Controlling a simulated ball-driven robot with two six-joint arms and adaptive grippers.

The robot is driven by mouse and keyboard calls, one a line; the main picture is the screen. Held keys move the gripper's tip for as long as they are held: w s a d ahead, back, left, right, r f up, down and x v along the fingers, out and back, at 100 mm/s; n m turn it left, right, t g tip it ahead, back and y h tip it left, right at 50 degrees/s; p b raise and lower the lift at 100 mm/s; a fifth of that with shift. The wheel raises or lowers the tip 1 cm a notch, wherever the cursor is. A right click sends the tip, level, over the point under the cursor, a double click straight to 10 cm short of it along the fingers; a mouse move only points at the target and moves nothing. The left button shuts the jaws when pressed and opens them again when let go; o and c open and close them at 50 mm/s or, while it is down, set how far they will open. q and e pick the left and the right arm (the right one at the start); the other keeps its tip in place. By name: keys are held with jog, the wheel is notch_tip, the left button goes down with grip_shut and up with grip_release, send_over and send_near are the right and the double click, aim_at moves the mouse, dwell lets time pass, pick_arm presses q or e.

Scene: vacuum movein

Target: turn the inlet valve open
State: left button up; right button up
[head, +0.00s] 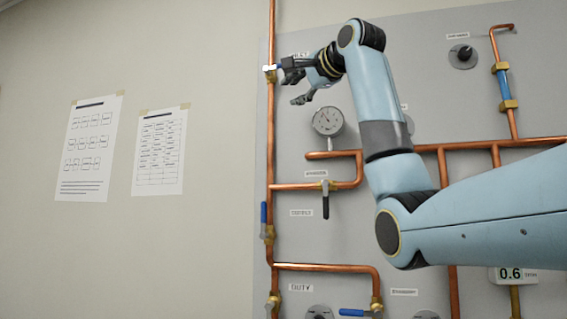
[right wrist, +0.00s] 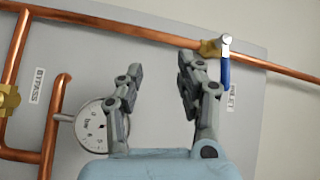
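The inlet valve (head: 270,74) is a brass fitting on the left vertical copper pipe. Its blue lever sticks out to the right, across the pipe, partly hidden by my gripper in the head view. In the right wrist view the valve (right wrist: 210,47) and its blue lever (right wrist: 225,72) show clearly, beside a label that seems to read INLET (right wrist: 233,95). My right gripper (head: 294,86) is open and empty in front of the panel. In the right wrist view its fingers (right wrist: 160,78) stand apart, and the lever lies outside them, just right of the right finger. My left gripper is out of view.
A pressure gauge (head: 328,121) sits below my right gripper. The bypass valve's dark lever (head: 325,205) hangs down lower on the panel. More blue-handled valves are at the lower left (head: 264,218) and bottom (head: 356,312). The wall left of the panel is free apart from two paper sheets (head: 89,147).

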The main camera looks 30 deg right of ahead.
jog(key=w+a+f+n+g, duration=0.1)
jog(key=w+f, duration=0.3)
jog(key=f, duration=1.2)
jog(key=shift+a+f+n+g, duration=0.15)
jog(key=shift+f+n+g, duration=0.2)
jog(key=shift+n+g, duration=0.5)
notch_tip(320, 180, up, 12)
jog(key=d+m, duration=0.1)
jog(key=m, duration=0.2)
jog(key=t+p, duration=0.3)
jog(key=p, duration=0.3)
send_near(279, 67)
jog(key=w+d+r, duration=0.2)
jog(key=w, duration=0.6)
jog(key=shift+w+f+m, duration=0.35)
jog(key=shift+w+f, duration=0.05)
jog(key=shift+w, duration=0.3)
